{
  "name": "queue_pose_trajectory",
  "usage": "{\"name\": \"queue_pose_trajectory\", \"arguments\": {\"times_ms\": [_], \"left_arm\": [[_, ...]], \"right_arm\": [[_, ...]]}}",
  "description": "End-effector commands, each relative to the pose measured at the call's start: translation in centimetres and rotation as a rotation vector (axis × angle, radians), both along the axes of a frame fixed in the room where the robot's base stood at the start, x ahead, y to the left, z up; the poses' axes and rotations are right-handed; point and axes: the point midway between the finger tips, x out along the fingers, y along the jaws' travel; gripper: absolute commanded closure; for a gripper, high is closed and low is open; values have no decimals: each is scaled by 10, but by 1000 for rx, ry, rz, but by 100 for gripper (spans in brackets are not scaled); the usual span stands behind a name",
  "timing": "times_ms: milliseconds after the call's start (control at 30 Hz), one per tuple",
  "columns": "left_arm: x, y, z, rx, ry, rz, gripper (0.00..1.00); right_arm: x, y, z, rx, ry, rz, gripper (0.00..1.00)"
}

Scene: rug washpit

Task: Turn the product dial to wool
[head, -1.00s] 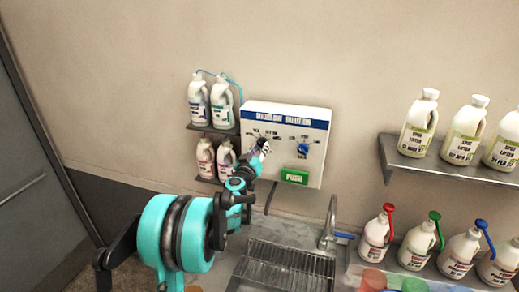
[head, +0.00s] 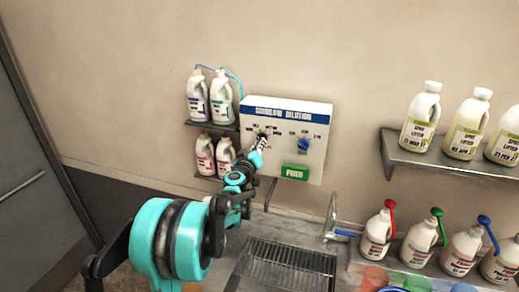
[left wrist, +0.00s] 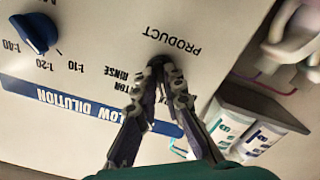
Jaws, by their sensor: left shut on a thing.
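The white dilution panel (head: 315,162) is on the wall, with a blue header strip. My left gripper (head: 262,140) reaches its left half and is shut on the dark product dial (left wrist: 158,61). In the left wrist view the fingers (left wrist: 166,74) close around the dial, beside the upside-down word PRODUCT. Part of the word RINSE shows to the left of the fingers. The fingers hide most of the dial, so I cannot tell where it points. My right gripper is not in view.
A blue ratio dial (head: 303,145) and a green push button (head: 295,173) are on the panel's right half. Jugs (head: 221,97) stand on shelves left of the panel. A sink with a drain rack (head: 285,265) and tap (head: 331,220) lies below. Shelved bottles (head: 466,127) are at right.

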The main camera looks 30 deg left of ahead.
Motion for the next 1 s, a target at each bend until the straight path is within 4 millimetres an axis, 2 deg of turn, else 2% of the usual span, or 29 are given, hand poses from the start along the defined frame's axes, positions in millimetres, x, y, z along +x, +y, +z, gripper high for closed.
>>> {"name": "queue_pose_trajectory", "arguments": {"times_ms": [100,500,1000], "left_arm": [[0,0,-3,-93,-23,1,100],[0,-1,0,-365,-88,2,100],[0,-1,2,-472,-113,2,100]], "right_arm": [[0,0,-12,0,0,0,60],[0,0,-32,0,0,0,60],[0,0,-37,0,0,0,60]]}}
